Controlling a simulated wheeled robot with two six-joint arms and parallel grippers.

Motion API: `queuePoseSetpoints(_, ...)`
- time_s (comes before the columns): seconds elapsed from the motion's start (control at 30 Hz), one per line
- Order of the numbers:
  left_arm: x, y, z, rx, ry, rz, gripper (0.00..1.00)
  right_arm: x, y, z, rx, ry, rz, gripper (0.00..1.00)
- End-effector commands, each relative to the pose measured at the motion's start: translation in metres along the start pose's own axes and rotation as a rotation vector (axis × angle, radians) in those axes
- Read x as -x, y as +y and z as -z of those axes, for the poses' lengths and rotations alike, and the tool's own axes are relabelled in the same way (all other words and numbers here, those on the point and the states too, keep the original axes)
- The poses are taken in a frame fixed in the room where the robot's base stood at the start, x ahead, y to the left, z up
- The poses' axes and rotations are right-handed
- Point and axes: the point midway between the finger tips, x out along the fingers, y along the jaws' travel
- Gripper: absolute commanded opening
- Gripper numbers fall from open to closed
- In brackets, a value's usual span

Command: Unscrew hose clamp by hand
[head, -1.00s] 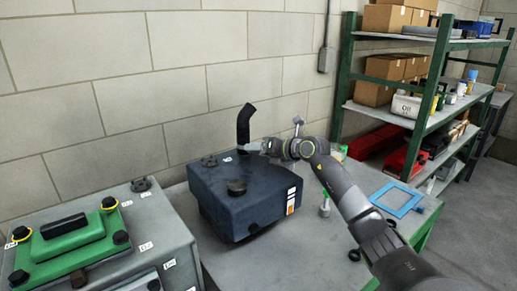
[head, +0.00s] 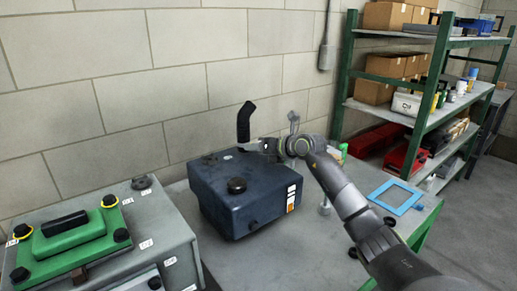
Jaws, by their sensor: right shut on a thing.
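A black bent hose (head: 244,122) rises from the back of a dark blue tank (head: 232,205) on the bench. My right gripper (head: 262,146) is at the lower end of this hose, above the tank's back edge, with its arm coming in from the lower right. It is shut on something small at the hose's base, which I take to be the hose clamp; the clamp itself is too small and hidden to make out. My left gripper is not in view.
A grey engine block (head: 160,232) with a green cover (head: 70,238) stands at the left. A blue frame (head: 396,198) and small black rings lie on the grey bench (head: 290,255) at right. A green shelf rack (head: 344,85) with boxes stands behind.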

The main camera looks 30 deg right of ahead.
Motion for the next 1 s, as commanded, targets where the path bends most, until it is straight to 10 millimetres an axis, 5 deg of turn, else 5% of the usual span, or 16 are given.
queuePoseSetpoints(0.23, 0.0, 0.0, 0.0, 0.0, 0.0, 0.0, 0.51, 0.0, 0.001, 0.0, 0.003, -0.001, 0.0, 0.19)
queuePoseSetpoints(0.27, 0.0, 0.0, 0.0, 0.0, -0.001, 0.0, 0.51, 0.0, 0.001, 0.0, 0.002, -0.001, 0.0, 0.44)
queuePoseSetpoints(0.33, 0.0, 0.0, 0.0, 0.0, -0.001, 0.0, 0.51, 0.0, 0.001, 0.0, 0.002, -0.001, 0.0, 0.51)
queuePoseSetpoints(0.73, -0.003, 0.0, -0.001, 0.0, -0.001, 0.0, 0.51, 0.008, -0.001, 0.0, 0.002, -0.002, 0.001, 0.51)
queuePoseSetpoints(1.0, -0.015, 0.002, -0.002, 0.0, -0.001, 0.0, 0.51, 0.052, -0.003, 0.002, 0.009, -0.002, 0.005, 0.51)
